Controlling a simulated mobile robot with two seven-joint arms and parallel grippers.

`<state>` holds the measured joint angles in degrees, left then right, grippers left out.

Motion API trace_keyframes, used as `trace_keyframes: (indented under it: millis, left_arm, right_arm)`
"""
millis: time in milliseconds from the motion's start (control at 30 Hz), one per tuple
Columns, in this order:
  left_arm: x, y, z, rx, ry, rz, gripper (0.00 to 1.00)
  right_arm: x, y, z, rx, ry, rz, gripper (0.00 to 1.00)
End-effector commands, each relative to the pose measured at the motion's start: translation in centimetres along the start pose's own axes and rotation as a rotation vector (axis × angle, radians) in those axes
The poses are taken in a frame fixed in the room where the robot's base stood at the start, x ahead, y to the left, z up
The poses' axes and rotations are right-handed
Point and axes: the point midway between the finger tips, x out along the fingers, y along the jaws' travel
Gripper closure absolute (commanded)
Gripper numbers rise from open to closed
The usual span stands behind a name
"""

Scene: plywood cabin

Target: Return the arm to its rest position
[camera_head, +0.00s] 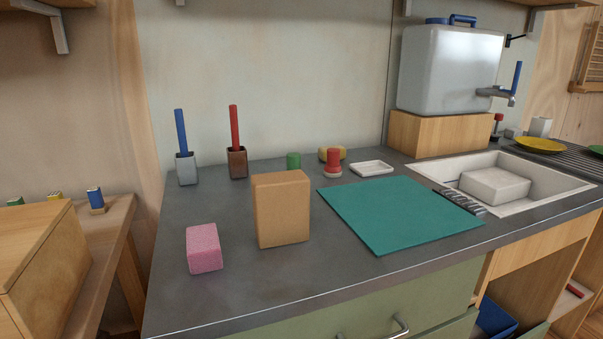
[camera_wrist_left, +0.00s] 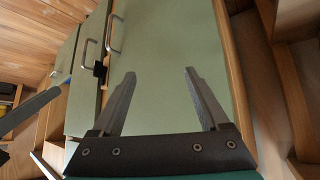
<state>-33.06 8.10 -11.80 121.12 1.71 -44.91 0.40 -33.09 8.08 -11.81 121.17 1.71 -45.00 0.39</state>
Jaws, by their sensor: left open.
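My left gripper (camera_wrist_left: 160,72) shows in the left wrist view. Its two fingers are spread apart with nothing between them. Behind the fingers is a pale green cabinet front (camera_wrist_left: 170,45); I cannot tell how far away it is.
A dark worktop (camera_head: 205,300) holds a pink block (camera_head: 204,248), a tan box (camera_head: 281,210), a teal mat (camera_head: 400,215) and a sink (camera_head: 545,190). Metal handles (camera_wrist_left: 87,53) stick out from the cabinet front. A wooden table (camera_head: 110,225) stands at left.

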Motion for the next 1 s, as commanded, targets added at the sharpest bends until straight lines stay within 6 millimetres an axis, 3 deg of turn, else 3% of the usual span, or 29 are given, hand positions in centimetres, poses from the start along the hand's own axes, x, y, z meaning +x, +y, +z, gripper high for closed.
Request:
trace_keyframes:
  millis: [167,500,667,1000]
  left_arm:
    - [1.6,-0.9,2.8,0.004,-0.074,-0.018,0.22]
    - [3.5,-3.7,11.3,0.011,-0.256,-0.063,0.22]
    - [2.8,-5.1,15.7,0.013,-0.344,-0.084,0.22]
    - [-1.4,-7.5,23.4,0.011,-0.510,-0.121,0.22]
  right_arm:
    - [1.6,0.9,2.7,-0.005,-0.073,0.018,0.56]
    - [3.6,3.8,11.3,-0.012,-0.255,0.063,0.56]
    - [2.9,5.1,15.7,-0.013,-0.343,0.084,0.56]
    - [-1.3,7.5,23.4,-0.011,-0.509,0.121,0.56]
